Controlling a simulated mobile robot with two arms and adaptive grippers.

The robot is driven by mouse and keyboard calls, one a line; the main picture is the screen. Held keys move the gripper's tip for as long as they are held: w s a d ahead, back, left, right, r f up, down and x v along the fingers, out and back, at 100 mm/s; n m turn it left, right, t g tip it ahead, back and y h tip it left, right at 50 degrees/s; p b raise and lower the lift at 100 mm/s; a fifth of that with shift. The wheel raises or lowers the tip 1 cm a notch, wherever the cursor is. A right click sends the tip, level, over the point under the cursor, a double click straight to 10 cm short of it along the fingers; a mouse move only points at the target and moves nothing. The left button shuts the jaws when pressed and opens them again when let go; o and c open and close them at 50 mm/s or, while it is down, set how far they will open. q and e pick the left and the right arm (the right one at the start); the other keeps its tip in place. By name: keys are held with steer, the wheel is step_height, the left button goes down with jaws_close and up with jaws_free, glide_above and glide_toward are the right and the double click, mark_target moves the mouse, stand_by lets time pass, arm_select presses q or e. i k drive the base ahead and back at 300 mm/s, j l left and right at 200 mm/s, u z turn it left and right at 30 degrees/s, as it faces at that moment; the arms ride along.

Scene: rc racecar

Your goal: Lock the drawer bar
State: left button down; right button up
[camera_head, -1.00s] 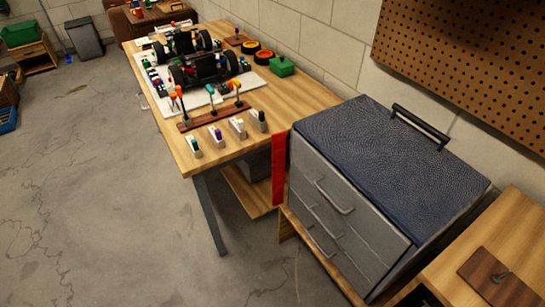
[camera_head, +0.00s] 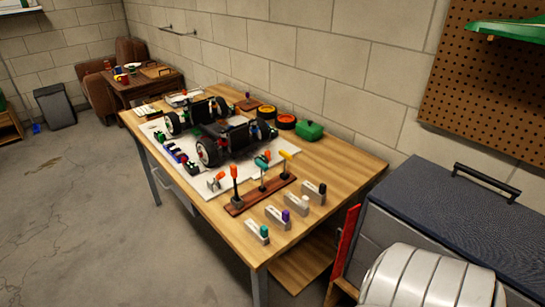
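The grey drawer cabinet (camera_head: 378,238) with a dark blue textured top (camera_head: 450,205) and a black top handle (camera_head: 487,180) stands at the right. A red upright bar (camera_head: 346,240) is at its left front edge; its lower end is near the bottom of the picture. Most of the drawer fronts are hidden behind a white ribbed link of my arm (camera_head: 425,280). I cannot tell from here whether the bar is locked. Neither of my grippers shows in the head view.
A pegboard (camera_head: 500,95) hangs behind.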

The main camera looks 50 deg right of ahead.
mark_target(353, 213)
steer(key=i+j+u, duration=0.15)
steer(key=i, duration=0.25)
steer(key=i+j+u, duration=0.2)
steer(key=i, duration=0.2)
steer(key=i+l+z, duration=0.1)
steer(key=i+z, duration=0.15)
steer(key=z, duration=0.15)
steer(key=i+z, duration=0.25)
steer(key=z, duration=0.15)
steer(key=i+j+z, duration=0.1)
steer(key=i+z, duration=0.15)
steer(key=z, duration=0.15)
steer(key=i+j+z, duration=0.15)
steer(key=z, duration=0.2)
steer(key=i+z, duration=0.15)
steer(key=z, duration=0.35)
steer(key=i+z, duration=0.15)
steer(key=z, duration=0.35)
steer(key=i+j+z, duration=0.1)
steer(key=z, duration=0.4)
steer(key=i+j+z, duration=0.1)
steer(key=z, duration=0.35)
steer(key=i+j+z, duration=0.1)
steer(key=z, duration=0.25)
steer(key=i+j+z, duration=0.15)
steer(key=z, duration=0.25)
steer(key=i+j+z, duration=0.15)
steer(key=z, duration=0.2)
steer(key=l+u, duration=0.25)
